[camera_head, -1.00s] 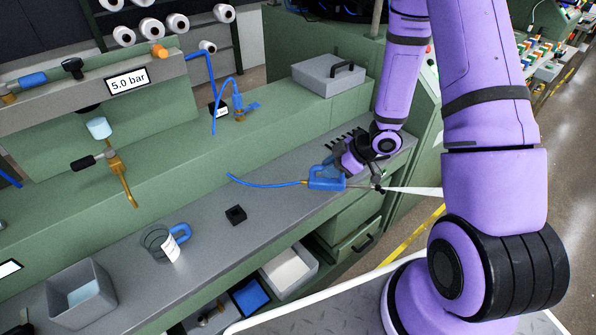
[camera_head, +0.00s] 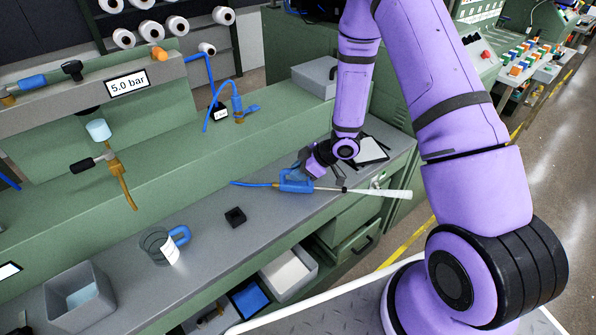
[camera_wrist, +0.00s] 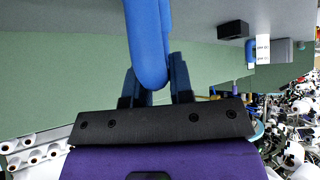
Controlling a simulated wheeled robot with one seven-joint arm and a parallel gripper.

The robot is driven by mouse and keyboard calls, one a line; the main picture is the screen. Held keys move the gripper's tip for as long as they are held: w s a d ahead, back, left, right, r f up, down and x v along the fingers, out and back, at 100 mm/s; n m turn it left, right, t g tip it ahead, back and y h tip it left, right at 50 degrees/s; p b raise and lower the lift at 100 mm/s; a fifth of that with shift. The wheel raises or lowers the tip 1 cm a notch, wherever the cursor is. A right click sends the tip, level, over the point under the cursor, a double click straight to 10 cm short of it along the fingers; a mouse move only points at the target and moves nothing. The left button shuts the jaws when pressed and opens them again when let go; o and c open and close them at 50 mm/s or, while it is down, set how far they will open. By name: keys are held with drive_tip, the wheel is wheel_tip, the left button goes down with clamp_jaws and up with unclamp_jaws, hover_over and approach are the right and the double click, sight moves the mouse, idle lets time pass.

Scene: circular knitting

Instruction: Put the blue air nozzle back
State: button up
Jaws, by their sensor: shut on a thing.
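The blue air nozzle (camera_head: 296,182) is in my gripper (camera_head: 304,168) over the right part of the grey bench top. A blue hose trails from its left end, and a thin metal tube with a pale cone at its tip points right. In the wrist view, my gripper (camera_wrist: 156,88) is shut on the nozzle's blue body (camera_wrist: 148,45), which runs up between the two dark fingers. A blue hook-like holder (camera_head: 237,106) with a brass fitting stands on the green ledge behind.
A grey case (camera_head: 315,75) is on the ledge. A dark-framed white panel (camera_head: 371,150) lies right of my gripper.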

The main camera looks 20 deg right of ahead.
drive_tip(key=o, duration=0.7)
drive_tip(key=v, duration=1.2)
drive_tip(key=d+r+m+t+h, duration=0.25)
drive_tip(key=r+h, duration=0.25)
drive_tip(key=r, duration=0.7)
drive_tip(key=d+r+m+t+h, duration=0.1)
drive_tip(key=d+r+m+h, duration=0.3)
drive_tip(key=r, duration=0.7)
drive_tip(key=s+a+r+m+g, duration=0.1)
drive_tip(key=s+a+r+m, duration=0.1)
drive_tip(key=s, duration=0.6)
drive_tip(key=s+a+r+m, duration=0.2)
drive_tip(key=s+r, duration=0.3)
drive_tip(key=s, duration=0.3)
drive_tip(key=s+a+r+m+g+y, duration=0.1)
drive_tip(key=s+a+r+m, duration=0.1)
drive_tip(key=s, duration=0.7)
drive_tip(key=shift+a+r+g, duration=0.2)
drive_tip(key=shift+a+r, duration=0.1)
drive_tip(key=shift+r, duration=0.3)
drive_tip(key=shift+a+r+g, duration=0.15)
drive_tip(key=shift+a+r, duration=0.2)
drive_tip(key=shift+r, duration=0.3)
